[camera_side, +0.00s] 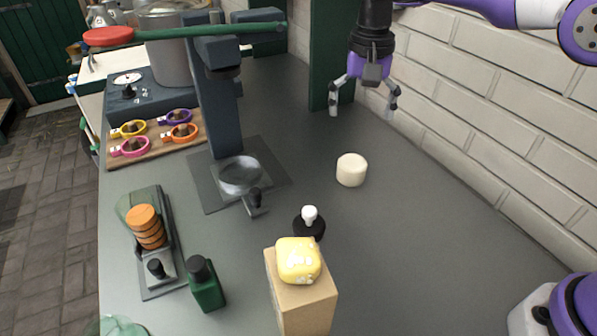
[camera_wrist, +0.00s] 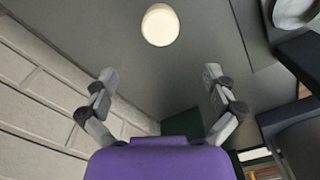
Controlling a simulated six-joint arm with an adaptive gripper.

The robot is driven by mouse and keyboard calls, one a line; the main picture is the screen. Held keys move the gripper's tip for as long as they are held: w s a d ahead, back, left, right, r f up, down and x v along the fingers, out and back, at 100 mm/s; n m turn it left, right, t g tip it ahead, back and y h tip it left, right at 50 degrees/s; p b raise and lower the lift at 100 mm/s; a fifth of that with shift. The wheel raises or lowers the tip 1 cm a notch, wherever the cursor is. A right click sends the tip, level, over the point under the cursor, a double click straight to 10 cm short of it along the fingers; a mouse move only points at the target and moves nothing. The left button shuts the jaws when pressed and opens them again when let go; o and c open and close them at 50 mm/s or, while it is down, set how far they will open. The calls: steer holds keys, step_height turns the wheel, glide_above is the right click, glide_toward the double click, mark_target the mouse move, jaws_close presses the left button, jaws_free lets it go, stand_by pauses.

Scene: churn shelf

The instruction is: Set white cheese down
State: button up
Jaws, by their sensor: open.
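The white cheese (camera_side: 351,170) is a short pale cylinder standing upright on the grey counter (camera_side: 420,235). It also shows as a round pale disc at the top of the wrist view (camera_wrist: 160,25), ahead of my fingertips and apart from them. My gripper (camera_side: 362,112) is open and empty. It hangs above the counter, behind the cheese in the side view. Both fingers show spread apart in the wrist view (camera_wrist: 160,75).
A dark press stand (camera_side: 220,110) with a round dish (camera_side: 240,176) is left of the cheese. A cardboard block (camera_side: 304,305) bears a yellow lump (camera_side: 298,260); a white-knobbed black stamp (camera_side: 309,222) is behind it. A white brick wall (camera_side: 510,110) bounds the right. Counter right of the cheese is clear.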

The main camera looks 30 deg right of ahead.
steer(key=s+d+r+n+t, duration=0.3)
steer(key=s+d+r, duration=0.2)
steer(key=s+r, duration=0.4)
steer(key=s+d+f+n+t, duration=0.1)
steer(key=s+f+n, duration=0.1)
steer(key=s, duration=0.4)
steer(key=s+d+f+n+t, duration=0.1)
steer(key=s+f, duration=0.2)
steer(key=s, duration=0.3)
steer(key=shift+n+t, duration=0.3)
steer(key=shift+n, duration=0.1)
